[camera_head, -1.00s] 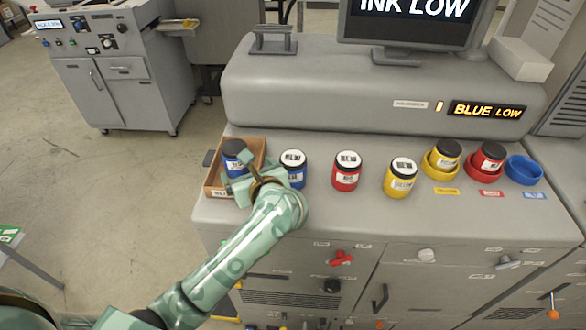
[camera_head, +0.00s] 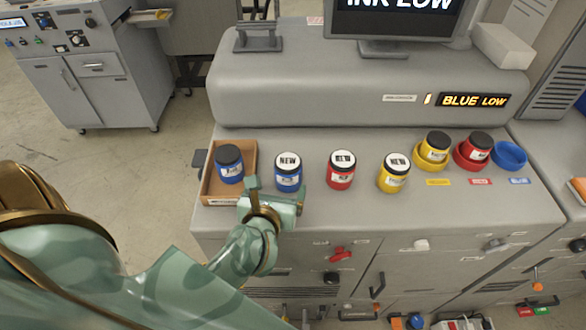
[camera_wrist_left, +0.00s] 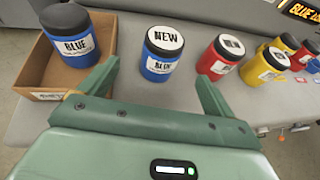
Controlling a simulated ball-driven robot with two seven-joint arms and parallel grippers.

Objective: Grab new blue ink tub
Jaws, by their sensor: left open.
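The new blue ink tub (camera_head: 288,173), with a white "NEW" lid, stands upright on the grey machine top. In the left wrist view the new blue tub (camera_wrist_left: 161,52) is ahead of and between my fingers, apart from them. My left gripper (camera_head: 274,190) is open and empty just in front of it; it also shows in the left wrist view (camera_wrist_left: 155,85). Another blue tub (camera_head: 229,164), with a dark lid, stands in the open cardboard box (camera_head: 214,188) to the left. My right gripper is not in view.
A red tub (camera_head: 341,170) and a yellow tub (camera_head: 393,173) with "NEW" lids stand to the right. Beyond them, dark-lidded yellow (camera_head: 436,146) and red (camera_head: 478,147) tubs sit in coloured rings. The blue ring (camera_head: 509,156) is empty. A monitor (camera_head: 393,20) stands behind.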

